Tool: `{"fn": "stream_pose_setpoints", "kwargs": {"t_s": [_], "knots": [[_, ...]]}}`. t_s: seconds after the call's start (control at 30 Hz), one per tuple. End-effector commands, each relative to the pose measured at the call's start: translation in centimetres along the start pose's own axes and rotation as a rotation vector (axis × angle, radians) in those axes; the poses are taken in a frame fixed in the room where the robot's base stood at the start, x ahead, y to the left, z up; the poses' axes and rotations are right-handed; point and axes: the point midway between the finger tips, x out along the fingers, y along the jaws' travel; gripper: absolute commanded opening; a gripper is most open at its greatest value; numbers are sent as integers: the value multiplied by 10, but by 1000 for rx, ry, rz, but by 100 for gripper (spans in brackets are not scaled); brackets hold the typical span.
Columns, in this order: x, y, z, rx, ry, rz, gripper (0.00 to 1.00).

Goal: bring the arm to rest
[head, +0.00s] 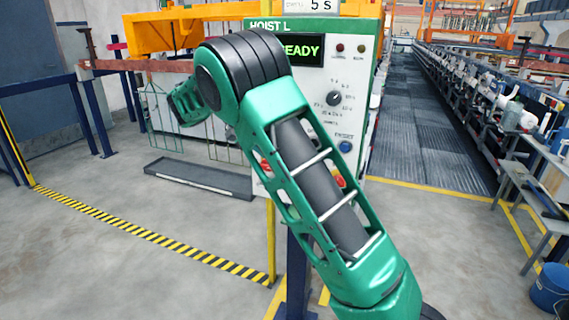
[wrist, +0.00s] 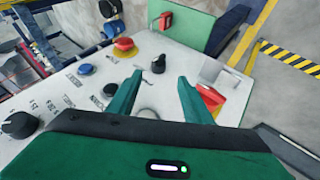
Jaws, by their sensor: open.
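My arm (head: 325,190) rises from the bottom right of the head view and bends at a dark elbow, in front of the control panel. My gripper (wrist: 160,78) shows in the wrist view with its two green fingers apart and nothing between them. It is over the face of the white control panel (head: 310,85), whose screen reads READY under the label HOIST L. A small black knob (wrist: 158,64) appears just beyond the fingertips. A red handle (wrist: 210,97) is beside the right finger. I cannot tell whether the fingers touch the panel. The head view does not show the fingers.
The panel also carries a red mushroom button (wrist: 123,45), a blue button (wrist: 85,69) and a large black knob (wrist: 18,125). An orange hoist frame (head: 165,32) is behind the panel. A yellow-black floor stripe (head: 150,236) crosses the left floor. A blue bucket (head: 550,288) stands at right.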

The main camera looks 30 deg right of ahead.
Motion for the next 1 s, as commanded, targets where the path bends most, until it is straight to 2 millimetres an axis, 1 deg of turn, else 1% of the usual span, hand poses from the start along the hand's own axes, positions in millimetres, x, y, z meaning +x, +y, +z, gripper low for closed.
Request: {"fn": "stream_pose_setpoints", "kwargs": {"t_s": [0.03, 0.17, 0.67, 0.77, 0.87, 1.0], "knots": [[-4, -1, 0, 0, 1, -1, 46], [-8, 0, 0, 0, 0, -1, 46], [-7, 1, 0, 0, -2, -2, 46], [-2, 12, -2, -4, -17, -12, 46], [11, 36, -3, -19, -51, -35, 46], [37, 80, 3, -52, -116, -90, 46]]}}
